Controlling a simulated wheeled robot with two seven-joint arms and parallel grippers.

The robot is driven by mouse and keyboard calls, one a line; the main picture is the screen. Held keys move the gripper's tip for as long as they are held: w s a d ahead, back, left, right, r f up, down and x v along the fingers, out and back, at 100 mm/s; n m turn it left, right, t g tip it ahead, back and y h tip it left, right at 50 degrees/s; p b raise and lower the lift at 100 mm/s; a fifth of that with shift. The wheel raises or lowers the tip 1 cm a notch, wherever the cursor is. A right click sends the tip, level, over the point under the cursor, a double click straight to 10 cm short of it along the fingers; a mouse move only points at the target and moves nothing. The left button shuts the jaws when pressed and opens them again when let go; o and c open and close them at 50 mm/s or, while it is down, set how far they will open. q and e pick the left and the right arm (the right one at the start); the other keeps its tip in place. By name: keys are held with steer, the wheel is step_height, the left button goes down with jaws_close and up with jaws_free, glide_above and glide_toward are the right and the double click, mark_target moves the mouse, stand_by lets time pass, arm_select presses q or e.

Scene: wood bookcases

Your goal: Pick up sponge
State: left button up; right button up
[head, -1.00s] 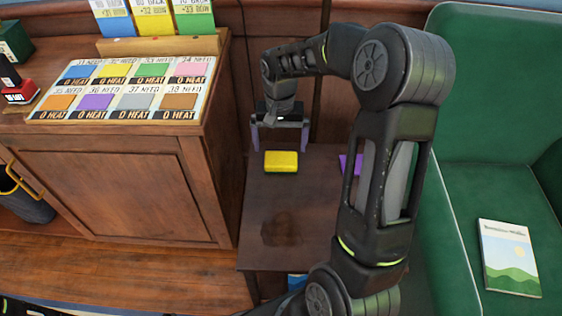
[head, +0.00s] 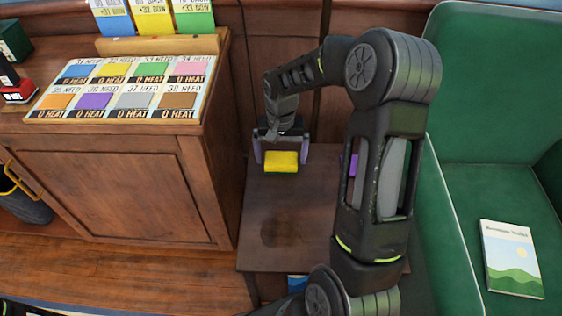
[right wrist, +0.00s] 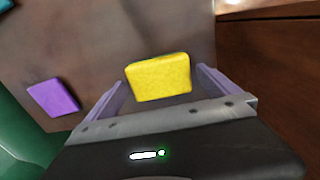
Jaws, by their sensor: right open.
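The yellow sponge (head: 281,162) lies on the small dark wooden table (head: 300,220), near its back edge. It also shows in the right wrist view (right wrist: 159,78), just ahead of the fingers. My right gripper (head: 281,156) is open, with its purple fingers on either side of the sponge in the head view. In the right wrist view the right gripper (right wrist: 160,88) has the sponge between the lines of its fingertips, with gaps on both sides. Whether the fingers are down at sponge height is hard to tell. My left gripper is not seen.
A purple block (head: 349,164) lies on the table, partly hidden by my right arm. A wooden cabinet (head: 110,185) stands close on the left. A green seat (head: 470,200) with a book (head: 511,258) is on the right. The table front is clear.

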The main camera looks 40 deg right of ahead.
mark_target(281, 159)
steer(key=shift+c, duration=0.2)
steer(key=c, duration=1.2)
steer(key=shift+r, duration=0.1)
step_height(281, 159, up, 10)
steer(key=p, duration=0.1)
steer(key=shift+p, duration=0.35)
steer(key=o, duration=0.8)
steer(key=shift+c, duration=0.2)
steer(key=c, duration=0.6)
